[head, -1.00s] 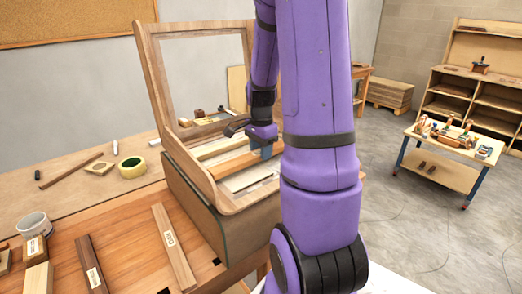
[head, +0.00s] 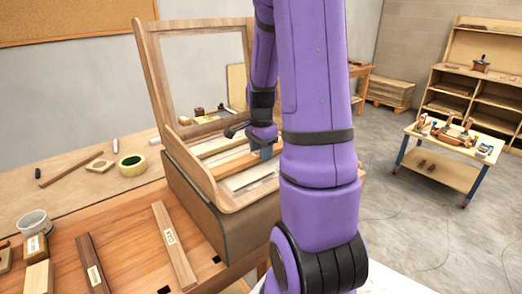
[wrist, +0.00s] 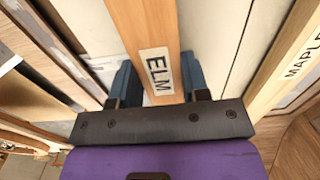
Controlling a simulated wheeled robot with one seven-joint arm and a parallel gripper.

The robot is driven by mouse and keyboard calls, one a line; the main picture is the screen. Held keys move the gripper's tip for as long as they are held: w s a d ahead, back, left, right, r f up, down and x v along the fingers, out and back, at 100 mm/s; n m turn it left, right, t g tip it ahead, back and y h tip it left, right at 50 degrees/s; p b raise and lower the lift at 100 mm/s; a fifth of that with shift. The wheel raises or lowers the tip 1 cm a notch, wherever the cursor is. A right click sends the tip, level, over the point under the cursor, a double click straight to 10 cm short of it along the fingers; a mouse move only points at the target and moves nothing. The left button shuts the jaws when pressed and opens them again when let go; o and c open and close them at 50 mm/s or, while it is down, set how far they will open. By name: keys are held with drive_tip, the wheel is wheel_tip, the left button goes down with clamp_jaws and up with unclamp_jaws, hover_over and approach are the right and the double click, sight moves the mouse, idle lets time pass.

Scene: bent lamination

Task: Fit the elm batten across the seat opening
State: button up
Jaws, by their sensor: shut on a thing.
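The elm batten (wrist: 150,35), orange-brown with an ELM label, lies between my gripper's blue fingers in the wrist view. My gripper (wrist: 158,85) is shut on it. In the head view my gripper (head: 266,152) is at the seat opening of the bent wooden chair frame (head: 150,75), and the elm batten (head: 232,164) spans across the opening, low at the seat. Whether its ends touch the side rails cannot be told; my arm hides the right end. A pale batten labelled MAPLE (wrist: 287,70) lies to the right in the wrist view, apart from the elm.
The chair frame stands on a dark form (head: 190,200) on the workbench (head: 130,215). Loose labelled battens (head: 172,250) lie in front of it. A tape roll (head: 132,165) and a white cup (head: 35,222) are at the left. A low tool table (head: 450,150) stands at the right.

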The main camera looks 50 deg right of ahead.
drive_tip(key=shift+f, duration=0.15)
drive_tip(key=o, duration=1.1)
wheel_tip(320, 180, up, 16)
idle(1.1)
idle(0.4)
